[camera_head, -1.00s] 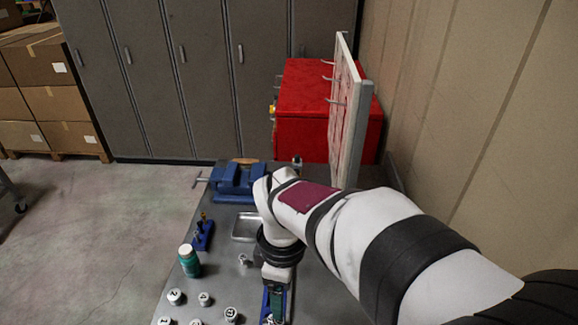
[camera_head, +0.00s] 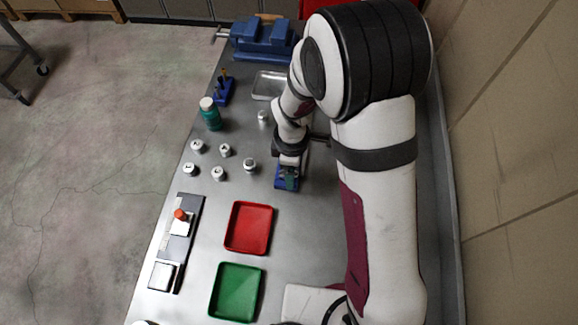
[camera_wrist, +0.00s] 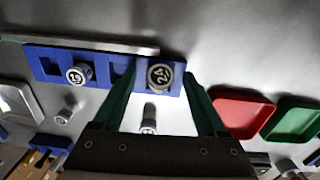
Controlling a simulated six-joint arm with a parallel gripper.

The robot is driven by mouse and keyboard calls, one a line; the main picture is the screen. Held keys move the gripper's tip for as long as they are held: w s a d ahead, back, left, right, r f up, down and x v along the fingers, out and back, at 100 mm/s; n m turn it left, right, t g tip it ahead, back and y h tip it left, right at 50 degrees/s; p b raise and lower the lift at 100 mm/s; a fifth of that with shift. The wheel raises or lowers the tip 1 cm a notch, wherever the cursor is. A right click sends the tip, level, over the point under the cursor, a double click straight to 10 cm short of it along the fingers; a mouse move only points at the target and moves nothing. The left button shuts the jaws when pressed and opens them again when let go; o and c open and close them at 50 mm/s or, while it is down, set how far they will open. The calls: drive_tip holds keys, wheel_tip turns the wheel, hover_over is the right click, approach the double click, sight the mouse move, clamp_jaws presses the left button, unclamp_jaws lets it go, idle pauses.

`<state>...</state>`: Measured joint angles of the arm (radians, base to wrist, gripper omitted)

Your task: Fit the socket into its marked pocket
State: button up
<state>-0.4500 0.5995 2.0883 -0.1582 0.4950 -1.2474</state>
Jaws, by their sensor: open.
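In the wrist view a blue rack (camera_wrist: 105,66) has square pockets in a row. A socket marked 19 (camera_wrist: 78,76) stands in or over one pocket left of the middle. A socket marked 24 (camera_wrist: 160,75) is at the rack's right end; how deep it sits cannot be told. My gripper (camera_wrist: 159,80) is open, its green fingers on either side of the 24 socket, with no clear contact. In the head view my gripper (camera_head: 289,180) is over the blue rack (camera_head: 284,187) and hides most of it. Another socket (camera_wrist: 148,118) stands on the table in front of the rack.
Several loose sockets (camera_head: 218,174) stand left of the rack, with a green bottle (camera_head: 211,117) behind them. A red tray (camera_head: 249,228) and a green tray (camera_head: 237,291) lie nearer. A blue vise (camera_head: 262,38) and a metal tray (camera_head: 268,85) are at the back.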

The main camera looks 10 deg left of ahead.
clamp_jaws()
drive_tip(key=shift+r, duration=0.1)
idle(0.3)
drive_tip(key=r, duration=0.4)
drive_tip(key=shift+d+r, duration=0.25)
drive_tip(key=s+d+r, duration=0.1)
drive_tip(key=d+r, duration=0.5)
drive_tip(key=d, duration=0.4)
drive_tip(key=n+t+h, duration=0.4)
drive_tip(key=n+h, duration=0.2)
drive_tip(key=h, duration=0.1)
hover_over(282, 174)
wheel_tip(282, 174, down, 3)
drive_tip(key=shift+r, duration=0.2)
